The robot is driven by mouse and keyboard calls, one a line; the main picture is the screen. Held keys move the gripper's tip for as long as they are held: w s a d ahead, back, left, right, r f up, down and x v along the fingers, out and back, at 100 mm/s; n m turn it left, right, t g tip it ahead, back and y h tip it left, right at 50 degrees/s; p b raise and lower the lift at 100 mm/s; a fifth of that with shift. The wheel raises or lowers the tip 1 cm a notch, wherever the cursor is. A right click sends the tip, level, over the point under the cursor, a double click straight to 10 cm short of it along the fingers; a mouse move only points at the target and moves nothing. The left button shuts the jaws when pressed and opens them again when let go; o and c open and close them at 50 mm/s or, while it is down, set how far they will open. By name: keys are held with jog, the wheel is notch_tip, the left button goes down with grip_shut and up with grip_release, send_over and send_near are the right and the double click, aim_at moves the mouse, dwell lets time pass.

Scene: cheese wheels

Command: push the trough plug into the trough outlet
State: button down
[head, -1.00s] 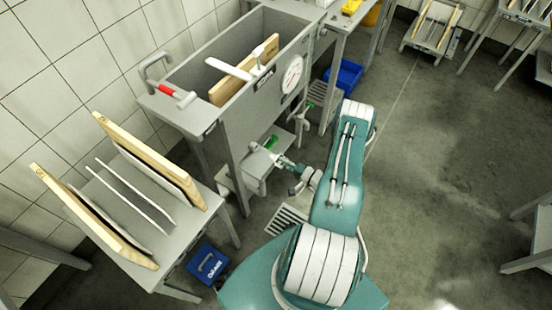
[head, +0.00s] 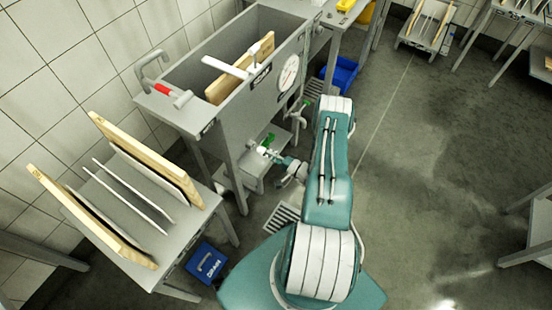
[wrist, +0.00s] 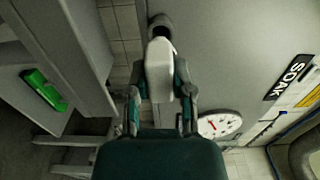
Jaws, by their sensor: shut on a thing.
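The grey trough (head: 238,122) stands left of my arm, with a SOAK label and a round dial on its front wall. My gripper (head: 274,156) is low beside this wall. In the wrist view my gripper (wrist: 160,104) is shut around a pale plug-like piece (wrist: 160,75), the trough plug, with one finger on each side. The plug points away from the gripper. A dark round shape (wrist: 161,24) shows at its far end; I cannot tell whether this is the plug's tip or the trough outlet. The outlet is not clear in the head view.
A green object (wrist: 42,90) lies on a low grey shelf (wrist: 75,110) left of the gripper. A grey tap (head: 299,108) sticks out of the trough's front. A rack with boards (head: 150,215) and a blue box (head: 207,263) stand at the left.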

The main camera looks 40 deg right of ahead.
aim_at(261, 151)
jog(key=shift+w+a, duration=0.1)
jog(key=shift+w, duration=0.45)
jog(key=shift+x, duration=1.75)
dwell(1.1)
jog(key=shift+c, duration=2.1)
grip_release()
jog(key=v, duration=1.2)
